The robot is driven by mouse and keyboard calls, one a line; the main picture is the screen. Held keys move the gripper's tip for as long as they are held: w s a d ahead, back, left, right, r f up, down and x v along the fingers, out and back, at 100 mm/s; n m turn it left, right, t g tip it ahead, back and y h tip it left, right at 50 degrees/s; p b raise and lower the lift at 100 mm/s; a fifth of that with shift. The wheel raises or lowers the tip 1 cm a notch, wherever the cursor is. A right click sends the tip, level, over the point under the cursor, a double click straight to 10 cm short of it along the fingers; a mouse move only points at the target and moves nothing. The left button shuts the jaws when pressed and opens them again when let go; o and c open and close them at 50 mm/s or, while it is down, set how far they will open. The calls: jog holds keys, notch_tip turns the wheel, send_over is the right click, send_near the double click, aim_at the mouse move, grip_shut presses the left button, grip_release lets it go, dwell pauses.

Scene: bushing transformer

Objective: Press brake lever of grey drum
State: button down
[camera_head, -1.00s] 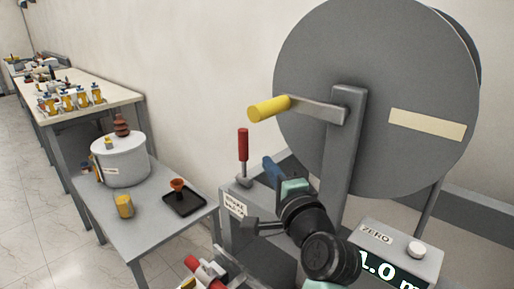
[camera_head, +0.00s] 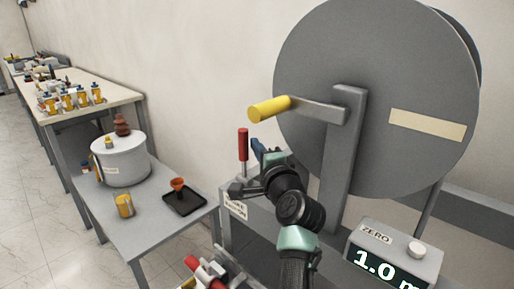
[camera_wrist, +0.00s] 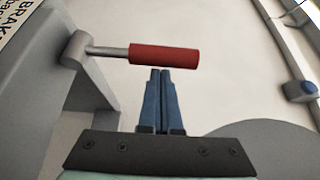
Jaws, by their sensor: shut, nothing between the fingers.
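The grey drum (camera_head: 400,80) stands on its frame at the right in the head view, with a yellow crank handle (camera_head: 269,109). The brake lever (camera_head: 243,146) has a red grip and stands upright on the grey base left of the drum. In the wrist view the red grip (camera_wrist: 164,55) lies across the picture, just beyond the fingertips. My gripper (camera_wrist: 160,72) has its two blue fingers shut together and empty. Its tips are close to the grip; I cannot tell whether they touch. In the head view my gripper (camera_head: 258,146) is just right of the lever, partly hidden by my wrist.
A display box (camera_head: 392,250) marked ZERO reads 1.0 m at lower right. A long workbench (camera_head: 85,90) stands farther back.

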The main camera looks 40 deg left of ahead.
jog(key=shift+s+f+b, duration=0.1)
jog(key=shift+f+b, duration=0.05)
jog(key=shift+b, duration=0.25)
jog(key=shift+s+n+b, duration=0.2)
jog(key=shift+n+b, duration=0.1)
jog(key=shift+b, duration=0.1)
